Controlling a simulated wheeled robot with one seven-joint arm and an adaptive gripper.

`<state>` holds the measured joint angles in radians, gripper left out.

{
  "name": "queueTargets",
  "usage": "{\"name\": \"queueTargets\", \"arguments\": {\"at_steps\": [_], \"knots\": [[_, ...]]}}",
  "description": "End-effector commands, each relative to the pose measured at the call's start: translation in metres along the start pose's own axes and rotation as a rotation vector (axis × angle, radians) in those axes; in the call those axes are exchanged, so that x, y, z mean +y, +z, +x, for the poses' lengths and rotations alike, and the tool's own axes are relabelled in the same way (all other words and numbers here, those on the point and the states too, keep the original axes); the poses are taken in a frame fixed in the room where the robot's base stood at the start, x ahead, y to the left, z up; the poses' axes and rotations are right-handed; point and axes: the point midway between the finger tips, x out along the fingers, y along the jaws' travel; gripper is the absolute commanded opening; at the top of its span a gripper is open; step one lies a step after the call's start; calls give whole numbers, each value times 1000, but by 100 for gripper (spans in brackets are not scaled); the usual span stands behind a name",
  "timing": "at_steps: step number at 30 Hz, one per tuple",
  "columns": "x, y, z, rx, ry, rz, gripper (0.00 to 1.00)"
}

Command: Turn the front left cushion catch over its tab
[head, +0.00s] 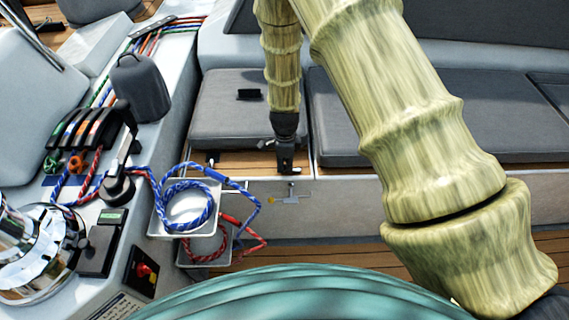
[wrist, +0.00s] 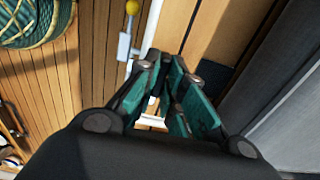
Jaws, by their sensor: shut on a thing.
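The left grey seat cushion (head: 232,120) lies on the wooden bench top, with a small black patch on it. My gripper (head: 287,168) points down at the bench's front edge, just in front of this cushion's right part. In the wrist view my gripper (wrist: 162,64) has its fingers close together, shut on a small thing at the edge. The fingers hide most of it; by its place it seems to be the cushion catch. I cannot make out its tab or how far it is turned. A small dark and white fitting (head: 212,158) shows at the cushion's front left corner.
A grey latch (head: 291,199) with a yellow knob (head: 271,200) sits on the bench front below my gripper; the knob shows in the wrist view (wrist: 132,7). Blue rope (head: 187,205) and red rope (head: 205,250) hang in trays at left. A winch (head: 35,255) stands further left.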

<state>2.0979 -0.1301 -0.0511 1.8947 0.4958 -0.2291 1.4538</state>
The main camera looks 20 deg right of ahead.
Motion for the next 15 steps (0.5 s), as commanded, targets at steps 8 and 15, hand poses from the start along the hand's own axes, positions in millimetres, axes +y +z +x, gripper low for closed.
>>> {"name": "queueTargets", "arguments": {"at_steps": [8,15], "knots": [[-1,0,-1,-2,0,-40,0],[-1,0,-3,-3,-2,-177,0]]}}
